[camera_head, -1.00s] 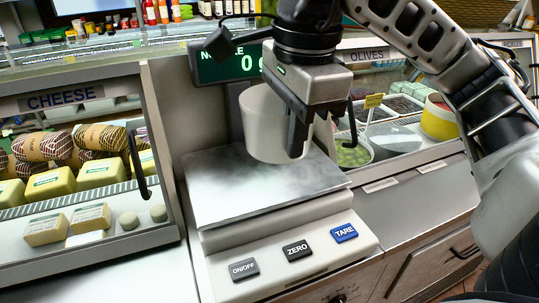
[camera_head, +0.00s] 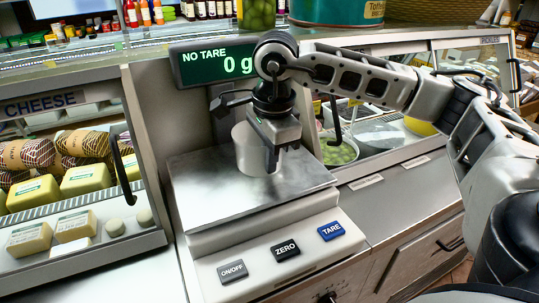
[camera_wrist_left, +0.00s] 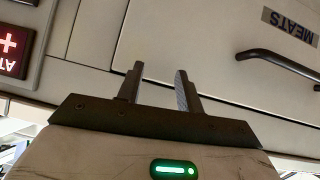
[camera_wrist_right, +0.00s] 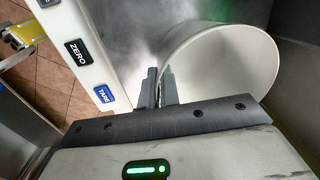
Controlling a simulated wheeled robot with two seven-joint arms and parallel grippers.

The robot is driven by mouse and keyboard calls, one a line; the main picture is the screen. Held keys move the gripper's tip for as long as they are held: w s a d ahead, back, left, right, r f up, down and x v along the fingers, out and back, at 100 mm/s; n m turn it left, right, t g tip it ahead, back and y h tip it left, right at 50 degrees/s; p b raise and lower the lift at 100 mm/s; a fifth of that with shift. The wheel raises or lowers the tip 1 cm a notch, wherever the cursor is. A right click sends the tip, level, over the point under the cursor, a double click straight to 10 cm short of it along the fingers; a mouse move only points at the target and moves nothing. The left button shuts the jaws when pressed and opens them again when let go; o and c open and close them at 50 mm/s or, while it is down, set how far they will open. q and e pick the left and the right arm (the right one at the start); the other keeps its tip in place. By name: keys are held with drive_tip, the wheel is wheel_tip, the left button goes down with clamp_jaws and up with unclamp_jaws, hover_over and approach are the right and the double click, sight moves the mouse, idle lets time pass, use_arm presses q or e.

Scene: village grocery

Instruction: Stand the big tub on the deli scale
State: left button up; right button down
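The big tub (camera_head: 246,150) is plain white-grey, round, open at the top and looks upright. It is over the steel plate of the deli scale (camera_head: 200,195); I cannot tell whether its base touches the plate. The green display (camera_head: 214,62) reads "NO TARE" and 0 g. My right gripper (camera_head: 273,165) points down at the tub's right side, shut on its wall. In the right wrist view, the tub's rim (camera_wrist_right: 197,45) runs between the two fingers. My left gripper (camera_wrist_left: 159,72) is open and empty before a cabinet front, outside the head view.
The scale's ON/OFF, ZERO and TARE buttons (camera_head: 331,231) face me. A glass cheese case (camera_head: 60,160) stands left. An olive tub (camera_head: 340,150) and other bins lie behind glass at right. A green tin (camera_head: 335,10) stands on the shelf above.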

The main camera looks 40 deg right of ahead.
drive_tip(key=shift+f, duration=0.1)
drive_tip(key=shift+f, duration=0.15)
drive_tip(key=c, duration=1.6)
unclamp_jaws()
drive_tip(key=shift+c, duration=0.2)
drive_tip(key=shift+r, duration=0.45)
wheel_tip(320, 180, up, 12)
drive_tip(key=s, duration=0.1)
drive_tip(key=shift+f, duration=0.2)
